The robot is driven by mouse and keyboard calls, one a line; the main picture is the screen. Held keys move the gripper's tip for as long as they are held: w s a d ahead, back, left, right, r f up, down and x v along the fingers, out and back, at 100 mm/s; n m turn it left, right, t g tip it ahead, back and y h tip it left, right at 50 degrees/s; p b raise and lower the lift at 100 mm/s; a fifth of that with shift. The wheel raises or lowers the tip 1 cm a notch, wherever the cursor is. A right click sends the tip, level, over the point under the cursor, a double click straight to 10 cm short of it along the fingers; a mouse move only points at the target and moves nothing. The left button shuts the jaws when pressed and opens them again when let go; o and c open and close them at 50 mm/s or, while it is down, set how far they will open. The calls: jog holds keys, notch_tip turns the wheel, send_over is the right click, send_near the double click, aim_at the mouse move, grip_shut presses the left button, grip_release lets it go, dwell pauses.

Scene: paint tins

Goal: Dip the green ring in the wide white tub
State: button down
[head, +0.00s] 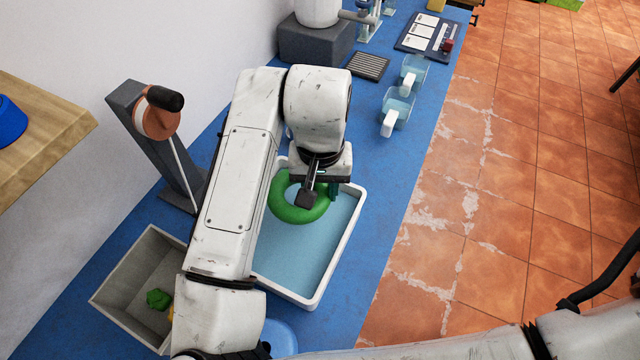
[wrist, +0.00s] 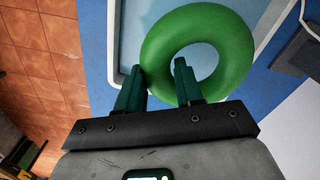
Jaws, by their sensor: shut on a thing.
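The green ring (head: 299,214) is held by my gripper (head: 322,187) above the wide white tub (head: 340,252). In the wrist view, the ring (wrist: 232,50) has one side of its band between the two dark green fingers of my gripper (wrist: 161,72), and its hole shows clear. The tub has a low white rim and a pale blue inside. Its rim also shows in the wrist view (wrist: 112,40) behind the ring. I cannot tell whether the ring touches the blue surface. My arm hides the tub's left side in the head view.
A grey open bin (head: 122,270) with a green piece (head: 158,299) stands left of my arm. A grey stand with a black-ended lever (head: 165,98) rises behind it.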

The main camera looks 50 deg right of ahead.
aim_at(320, 226)
jog(key=shift+f+b, duration=4.2)
jog(key=shift+f, duration=1.9)
jog(key=shift+f, duration=0.15)
notch_tip(320, 226, up, 13)
jog(key=p, duration=1.1)
jog(key=shift+r, duration=0.2)
jog(key=shift+r+p, duration=0.15)
jog(key=shift+p, duration=0.2)
